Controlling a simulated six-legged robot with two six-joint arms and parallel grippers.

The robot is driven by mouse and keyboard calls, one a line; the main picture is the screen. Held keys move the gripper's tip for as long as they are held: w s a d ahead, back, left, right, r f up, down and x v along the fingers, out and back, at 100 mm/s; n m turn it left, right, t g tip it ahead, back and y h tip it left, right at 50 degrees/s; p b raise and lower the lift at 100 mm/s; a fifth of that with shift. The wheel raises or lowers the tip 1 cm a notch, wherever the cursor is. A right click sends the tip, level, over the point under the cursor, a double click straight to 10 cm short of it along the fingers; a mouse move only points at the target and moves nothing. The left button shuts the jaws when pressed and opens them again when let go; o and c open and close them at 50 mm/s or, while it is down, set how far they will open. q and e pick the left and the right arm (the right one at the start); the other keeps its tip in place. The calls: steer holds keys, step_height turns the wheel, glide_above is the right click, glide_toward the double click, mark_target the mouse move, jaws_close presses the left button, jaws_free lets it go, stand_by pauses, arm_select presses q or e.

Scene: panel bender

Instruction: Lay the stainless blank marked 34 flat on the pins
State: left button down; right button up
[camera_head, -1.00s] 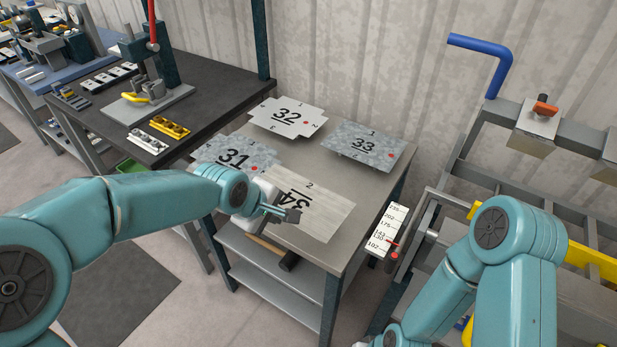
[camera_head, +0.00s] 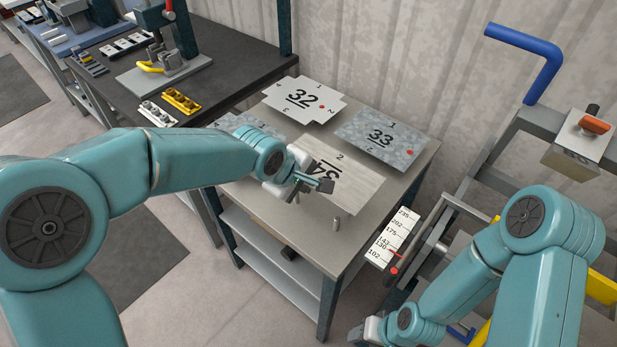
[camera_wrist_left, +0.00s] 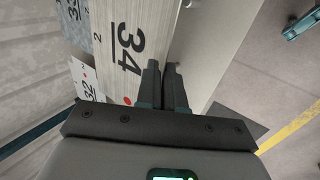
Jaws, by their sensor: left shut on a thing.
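The stainless blank marked 34 (camera_head: 350,187) is a pale brushed sheet over the right front of the grey table. My left gripper (camera_head: 325,186) is shut on its near edge. In the left wrist view the two fingers (camera_wrist_left: 163,88) close on the edge of blank 34 (camera_wrist_left: 118,45), beside its number. A short upright pin (camera_head: 336,223) stands on the table in front of the sheet, clear of it. Another pin-like post (camera_head: 296,197) shows just below the gripper. I cannot tell whether the sheet touches the table.
Blanks 32 (camera_head: 304,99) and 33 (camera_head: 380,138) lie on the table behind; another blank (camera_head: 250,128) is mostly behind my left arm. A numbered scale (camera_head: 392,236) and a frame with a blue handle (camera_head: 530,55) stand at the right.

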arm_select(q)
step_height(320, 180, down, 7)
steer(key=b, duration=0.5)
steer(key=shift+f, duration=0.1)
steer(key=shift+w+d+f+b, duration=0.1)
steer(key=shift+d+f+b, duration=0.15)
steer(key=shift+f+b, duration=0.2)
steer(key=shift+a+r, duration=0.1)
steer(key=shift+r, duration=0.05)
steer(key=shift+f, duration=0.2)
steer(key=shift+f+b, duration=0.2)
steer(key=shift+b, duration=0.15)
steer(key=c, duration=1.2)
jaws_free()
steer(key=shift+r, duration=0.1)
